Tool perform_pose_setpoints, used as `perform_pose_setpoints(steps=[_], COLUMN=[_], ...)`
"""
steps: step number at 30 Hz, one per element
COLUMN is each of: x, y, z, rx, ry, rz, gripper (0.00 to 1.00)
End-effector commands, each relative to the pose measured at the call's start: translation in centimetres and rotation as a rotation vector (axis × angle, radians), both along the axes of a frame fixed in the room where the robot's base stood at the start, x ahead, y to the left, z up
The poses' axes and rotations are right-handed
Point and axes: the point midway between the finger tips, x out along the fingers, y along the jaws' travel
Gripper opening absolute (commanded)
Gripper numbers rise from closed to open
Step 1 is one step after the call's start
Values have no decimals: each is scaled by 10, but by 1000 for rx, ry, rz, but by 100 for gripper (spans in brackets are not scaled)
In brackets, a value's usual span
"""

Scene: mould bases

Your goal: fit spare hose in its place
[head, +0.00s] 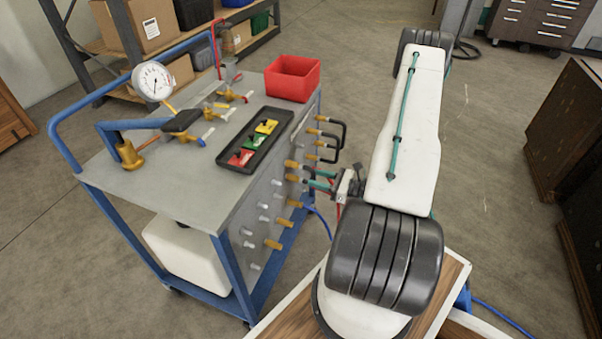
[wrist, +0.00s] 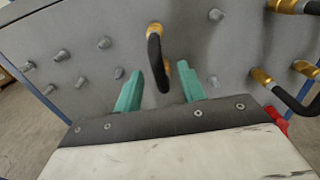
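My gripper (wrist: 160,68) is open, with its two teal fingers apart in front of the cart's grey side panel (wrist: 110,18). A black U-shaped hose (wrist: 155,55) with brass ends shows between the fingers in the wrist view. A gap shows on each side of it, so neither finger appears to press on it. Its upper brass end sits at the panel. In the head view my gripper (head: 322,180) is at the panel's right side, beside brass fittings (head: 291,164). More black hoses (head: 341,135) loop from the panel above it. I cannot tell which hose is the spare.
Several bare grey studs (wrist: 62,56) stick out of the panel. The cart top (head: 190,165) bears a gauge (head: 152,82), a black tray (head: 254,140) with coloured pieces, valves and a red bin (head: 292,78).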

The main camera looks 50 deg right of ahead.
Motion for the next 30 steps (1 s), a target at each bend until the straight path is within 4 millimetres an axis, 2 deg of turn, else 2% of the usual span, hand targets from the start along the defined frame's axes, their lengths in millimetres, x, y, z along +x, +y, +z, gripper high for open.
perform_pose_setpoints(steps=[3, 7, 14, 30], x=[0, 0, -1, -21], y=[0, 0, -1, -9], z=[0, 0, 0, 0], rx=[0, 0, 0, 0], ry=[0, 0, 0, 0], rz=[0, 0, 0, -2], gripper=[37, 1, 0, 0])
